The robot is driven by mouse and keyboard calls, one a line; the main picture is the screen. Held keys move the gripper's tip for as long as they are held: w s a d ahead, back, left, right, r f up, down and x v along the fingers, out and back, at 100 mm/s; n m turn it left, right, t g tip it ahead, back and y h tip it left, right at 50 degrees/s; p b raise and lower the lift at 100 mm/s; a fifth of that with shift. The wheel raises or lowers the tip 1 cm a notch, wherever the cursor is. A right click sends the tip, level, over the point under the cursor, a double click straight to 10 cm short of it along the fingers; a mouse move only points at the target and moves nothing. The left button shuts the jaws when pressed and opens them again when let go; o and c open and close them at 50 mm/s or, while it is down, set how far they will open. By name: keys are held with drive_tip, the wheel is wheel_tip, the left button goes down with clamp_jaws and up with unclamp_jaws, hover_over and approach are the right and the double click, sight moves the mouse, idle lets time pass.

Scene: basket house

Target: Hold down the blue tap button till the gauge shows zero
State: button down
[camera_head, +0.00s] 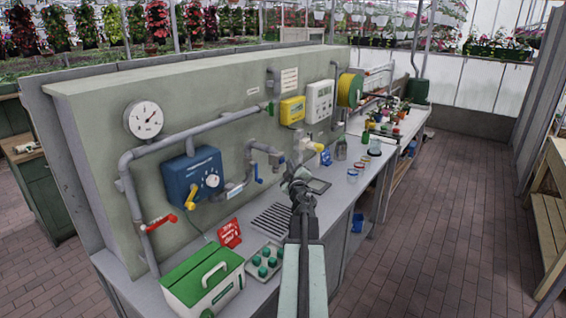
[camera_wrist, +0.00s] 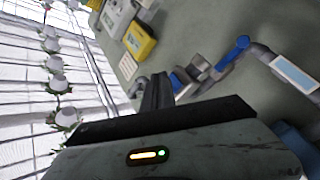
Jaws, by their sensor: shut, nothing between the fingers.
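The round white gauge (camera_head: 144,119) is high on the left of the panel; its needle points up and right, but the numbers are too small to read. The tap (camera_head: 303,148) sticks out of the panel, with a blue button (camera_head: 325,157) at its right front. My gripper (camera_head: 297,174) is shut and empty, just below and in front of the tap. In the wrist view my gripper's dark fingers (camera_wrist: 157,88) are beside a small blue part (camera_wrist: 179,82) on a grey fitting, probably the tap's button. I cannot tell whether they touch.
A blue lever (camera_head: 258,174) hangs from a pipe left of the tap. A blue box (camera_head: 193,174) with a dial and yellow handle is further left. A green-white case (camera_head: 202,284) and tray of green knobs (camera_head: 264,262) stand on the bench.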

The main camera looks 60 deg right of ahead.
idle(0.7)
drive_tip(key=shift+w, duration=0.45)
drive_tip(key=shift+w, duration=0.4)
idle(1.6)
drive_tip(key=shift+s, duration=0.15)
idle(1.8)
drive_tip(key=shift+s, duration=0.7)
drive_tip(key=shift+s, duration=2.55)
